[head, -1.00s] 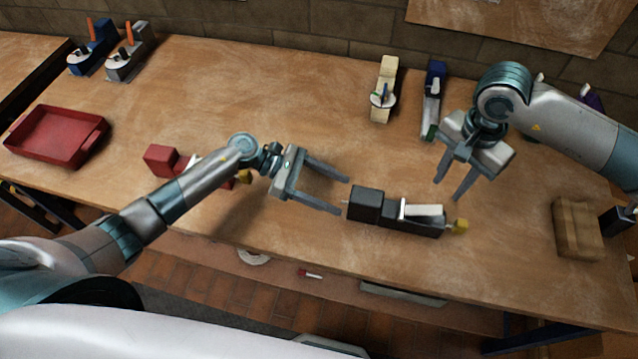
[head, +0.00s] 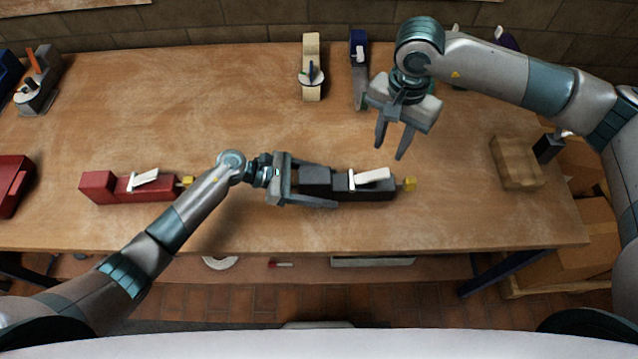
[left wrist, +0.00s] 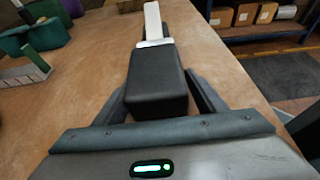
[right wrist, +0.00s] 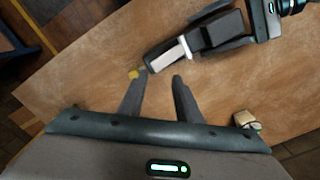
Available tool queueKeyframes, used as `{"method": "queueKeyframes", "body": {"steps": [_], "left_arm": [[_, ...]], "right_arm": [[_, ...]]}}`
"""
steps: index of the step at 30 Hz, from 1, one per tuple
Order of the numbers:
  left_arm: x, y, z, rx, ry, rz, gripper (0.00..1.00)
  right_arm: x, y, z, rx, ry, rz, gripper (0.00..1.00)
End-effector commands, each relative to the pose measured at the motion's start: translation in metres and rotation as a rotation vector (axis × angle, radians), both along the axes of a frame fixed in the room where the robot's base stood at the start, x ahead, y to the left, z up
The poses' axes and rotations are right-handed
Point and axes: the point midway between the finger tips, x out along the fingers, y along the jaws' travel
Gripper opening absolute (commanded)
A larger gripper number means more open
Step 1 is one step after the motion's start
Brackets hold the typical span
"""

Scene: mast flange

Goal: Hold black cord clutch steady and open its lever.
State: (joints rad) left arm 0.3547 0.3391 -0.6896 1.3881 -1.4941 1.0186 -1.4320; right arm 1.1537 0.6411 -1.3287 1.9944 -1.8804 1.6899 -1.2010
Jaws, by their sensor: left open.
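The black cord clutch (head: 343,190) lies on the table, with a white lever (head: 371,179) on top and a yellow piece (head: 409,184) at its right end. The lever lies low along the body, slightly raised toward its right end. My left gripper (head: 318,187) is open, its fingers on either side of the clutch's left block; the left wrist view shows the block (left wrist: 155,88) between them, and contact cannot be told. My right gripper (head: 390,150) is open and empty above the table, behind the lever end. The right wrist view shows the white lever (right wrist: 172,52) beyond its fingers.
A red clutch (head: 110,187) with a white lever lies at left, behind my left forearm. A cream clutch (head: 311,75) and a blue one (head: 359,75) stand at the back.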

Motion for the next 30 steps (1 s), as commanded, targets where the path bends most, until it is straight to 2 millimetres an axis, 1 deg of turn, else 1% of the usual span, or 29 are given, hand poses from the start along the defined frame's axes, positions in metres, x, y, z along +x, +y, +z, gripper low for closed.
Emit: {"method": "queueKeyframes", "body": {"steps": [5,8,9,11,12,14,19,23,26,30], "left_arm": [[0.0001,0.0001,0.0000,0.000,0.000,0.000,0.64],[0.0000,0.0002,0.0001,0.000,0.000,0.000,0.43],[0.0000,0.0002,0.0001,0.000,0.000,0.000,0.33],[0.0001,0.0003,0.0001,0.000,0.000,0.000,0.19],[0.0001,0.0003,0.0001,0.000,0.000,0.000,0.09],[0.0001,0.0004,0.0002,0.000,0.000,0.000,0.08],[0.0001,0.0004,0.0001,0.000,0.000,0.000,0.08],[0.0002,0.0005,0.0001,0.000,0.000,0.001,0.08],[0.0002,0.0005,0.0001,0.000,0.000,0.001,0.08],[0.0002,0.0005,0.0001,0.000,0.000,0.001,0.08]], "right_arm": [[0.0000,0.0000,0.0000,0.000,0.000,0.000,0.31],[0.0001,0.0001,0.0000,0.000,0.000,0.000,0.31],[0.0000,0.0000,0.0000,0.000,0.000,0.000,0.31],[0.0000,0.0000,0.0000,0.000,0.000,0.000,0.31],[0.0000,0.0000,0.0000,0.000,0.000,0.000,0.31],[0.0000,0.0000,0.0000,0.000,0.000,0.000,0.41],[-0.0008,-0.0002,-0.0011,0.016,0.006,-0.028,0.41],[-0.0021,-0.0011,-0.0029,0.052,0.019,-0.099,0.41],[-0.0031,-0.0025,-0.0048,0.098,0.037,-0.190,0.41],[-0.0035,-0.0089,-0.0069,0.174,0.070,-0.362,0.41]]}}
